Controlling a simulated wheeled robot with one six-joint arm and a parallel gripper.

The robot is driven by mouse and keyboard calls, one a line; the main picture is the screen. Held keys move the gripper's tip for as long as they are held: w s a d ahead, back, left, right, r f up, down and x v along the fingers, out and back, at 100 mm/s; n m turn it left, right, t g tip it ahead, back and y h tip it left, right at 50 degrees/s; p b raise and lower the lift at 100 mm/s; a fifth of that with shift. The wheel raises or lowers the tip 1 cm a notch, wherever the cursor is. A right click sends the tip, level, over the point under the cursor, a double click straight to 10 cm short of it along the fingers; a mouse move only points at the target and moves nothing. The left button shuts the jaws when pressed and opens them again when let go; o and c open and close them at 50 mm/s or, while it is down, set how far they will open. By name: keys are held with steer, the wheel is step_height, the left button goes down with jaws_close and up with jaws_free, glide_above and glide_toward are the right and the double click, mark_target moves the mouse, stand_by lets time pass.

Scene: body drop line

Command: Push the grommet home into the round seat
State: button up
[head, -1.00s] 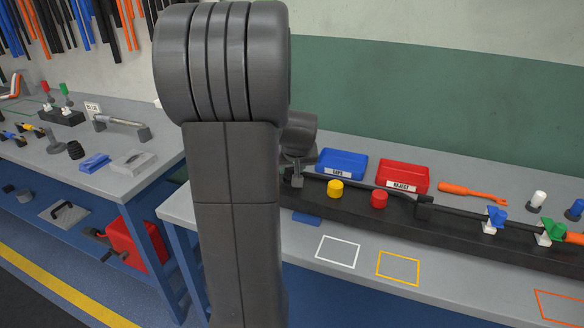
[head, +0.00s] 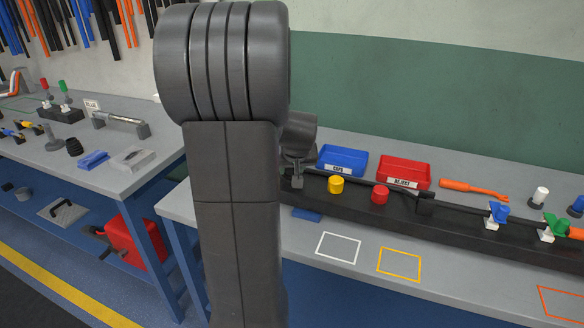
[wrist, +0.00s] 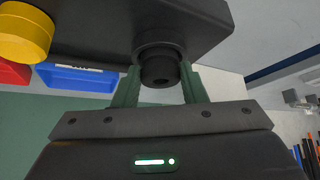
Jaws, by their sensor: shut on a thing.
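My gripper (wrist: 160,92) has two green fingers, one on each side of a black rubber grommet (wrist: 160,70), and is shut on it. The grommet is stepped, with a wide collar toward the dark block and a narrower end with a hole toward my palm. The collar is up against the end of the dark block (wrist: 95,28) in the wrist view. The round seat is hidden behind the grommet, so I cannot tell how deep it sits. In the head view my gripper (head: 297,180) is at the left end of the long dark beam, partly behind my arm.
A yellow cap (head: 336,185) and a red cap (head: 380,195) stand on the beam. Behind are a blue bin (head: 342,160) and a red bin (head: 403,174). A black cable runs along the beam to clips at right. The bench front has free room around outlined squares.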

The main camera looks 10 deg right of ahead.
steer(key=shift+f+b, duration=0.45)
steer(key=shift+f, duration=0.05)
steer(key=o, duration=1.2)
steer(key=shift+s, duration=0.1)
steer(key=shift+c, duration=0.2)
steer(key=shift+o, duration=0.6)
steer(key=shift+s+r, duration=0.1)
steer(key=shift+r, duration=0.15)
steer(key=v, duration=1.3)
steer(key=shift+r, duration=0.25)
steer(key=shift+f, duration=0.1)
steer(key=x, duration=1.3)
steer(key=shift+w+f, duration=0.2)
steer(key=shift+f, duration=0.15)
steer(key=shift+r, duration=0.2)
